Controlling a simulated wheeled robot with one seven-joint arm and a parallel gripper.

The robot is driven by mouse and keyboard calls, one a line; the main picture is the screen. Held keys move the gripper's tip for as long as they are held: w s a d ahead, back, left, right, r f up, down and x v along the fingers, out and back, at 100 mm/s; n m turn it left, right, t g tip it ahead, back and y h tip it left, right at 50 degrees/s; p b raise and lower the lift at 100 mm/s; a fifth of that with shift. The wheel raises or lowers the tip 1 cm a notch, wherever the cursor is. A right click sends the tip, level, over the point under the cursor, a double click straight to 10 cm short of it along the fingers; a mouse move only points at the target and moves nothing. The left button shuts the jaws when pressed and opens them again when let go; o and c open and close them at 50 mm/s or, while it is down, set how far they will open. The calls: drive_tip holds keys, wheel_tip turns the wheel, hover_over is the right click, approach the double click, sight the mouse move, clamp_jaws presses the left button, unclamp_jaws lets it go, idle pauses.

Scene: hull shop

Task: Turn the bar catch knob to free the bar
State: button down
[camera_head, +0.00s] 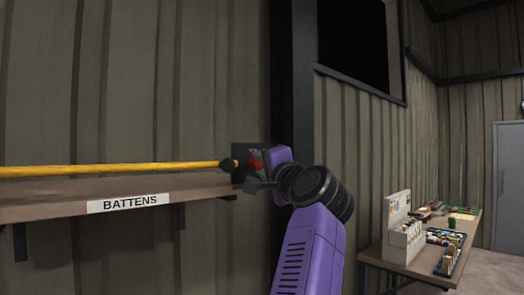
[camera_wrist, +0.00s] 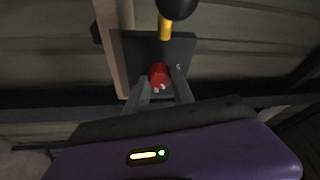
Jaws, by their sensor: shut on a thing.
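The red bar catch knob (camera_wrist: 159,75) sits on a dark mounting plate (camera_wrist: 129,52) in the wrist view. My gripper (camera_wrist: 161,88) has its two fingers on either side of the knob and is shut on it. In the head view the knob (camera_head: 255,160) shows as a small red patch, partly hidden by my gripper (camera_head: 256,171). The yellow bar (camera_head: 120,169) runs level along the wall above the shelf, with a black end piece (camera_head: 228,165) near the plate. The bar's yellow end (camera_wrist: 165,27) and a black ball (camera_wrist: 176,7) show just beyond the knob.
A wooden shelf (camera_head: 60,207) with a BATTENS label (camera_head: 129,203) lies below the bar. A dark upright post (camera_head: 292,75) stands behind my arm. A workbench (camera_head: 400,263) with boxes and small parts is at the right. A grey door (camera_head: 508,185) is beyond it.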

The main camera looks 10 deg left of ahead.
drive_tip(key=shift+r+m+g+h+p, duration=0.1)
drive_tip(key=shift+m+g+h+p, duration=0.35)
drive_tip(key=shift+m, duration=0.95)
drive_tip(key=shift+r+m+g+h+p, duration=0.15)
drive_tip(key=shift+m+g+p, duration=0.35)
drive_tip(key=shift+m, duration=0.9)
drive_tip(key=shift+f, duration=0.1)
drive_tip(key=c, duration=1.1)
unclamp_jaws()
drive_tip(key=shift+s, duration=0.1)
drive_tip(key=b+v, duration=0.1)
drive_tip(key=v, duration=0.2)
drive_tip(key=b+v, duration=0.2)
drive_tip(key=v, duration=0.2)
drive_tip(key=shift+s+d, duration=0.1)
drive_tip(key=shift+s, duration=0.25)
